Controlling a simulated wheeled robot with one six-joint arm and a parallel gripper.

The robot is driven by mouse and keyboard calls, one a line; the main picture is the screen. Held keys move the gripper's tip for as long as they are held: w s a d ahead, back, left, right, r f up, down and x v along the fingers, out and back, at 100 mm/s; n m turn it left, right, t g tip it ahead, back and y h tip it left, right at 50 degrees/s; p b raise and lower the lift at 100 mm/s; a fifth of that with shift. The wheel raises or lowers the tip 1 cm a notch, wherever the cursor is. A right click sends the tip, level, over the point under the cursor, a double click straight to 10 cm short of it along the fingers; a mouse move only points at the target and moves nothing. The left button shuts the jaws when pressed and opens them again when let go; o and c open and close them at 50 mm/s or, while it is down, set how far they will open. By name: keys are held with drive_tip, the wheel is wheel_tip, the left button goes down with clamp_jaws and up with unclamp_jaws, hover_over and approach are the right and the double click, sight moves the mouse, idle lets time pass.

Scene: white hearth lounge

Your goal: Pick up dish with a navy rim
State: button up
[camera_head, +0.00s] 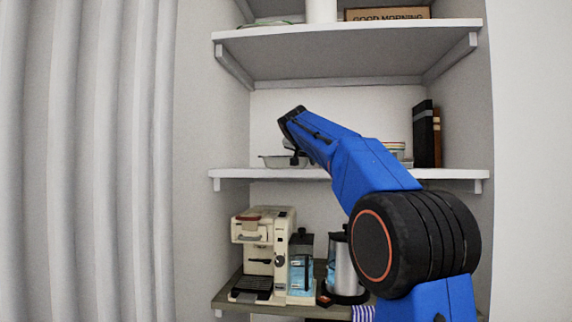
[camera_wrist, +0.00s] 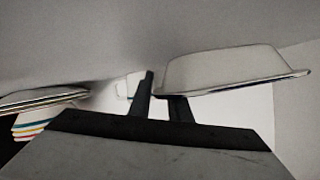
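The dish is a shallow pale bowl with a thin dark rim. It sits on the middle shelf in the head view (camera_head: 272,161), and it appears upside down at the upper right of the wrist view (camera_wrist: 225,68). My gripper (camera_head: 295,157) reaches down at the dish's right side in the head view. In the wrist view my gripper (camera_wrist: 161,92) has two dark fingers apart, at the left end of the dish's rim. The rim hides the tip of the right finger. I cannot tell whether either finger touches the dish.
An upper shelf (camera_head: 340,30) hangs above. A coffee machine (camera_head: 263,250) and a kettle (camera_head: 341,265) stand below.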

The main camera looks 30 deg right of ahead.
clamp_jaws()
drive_tip(key=shift+r, duration=0.1)
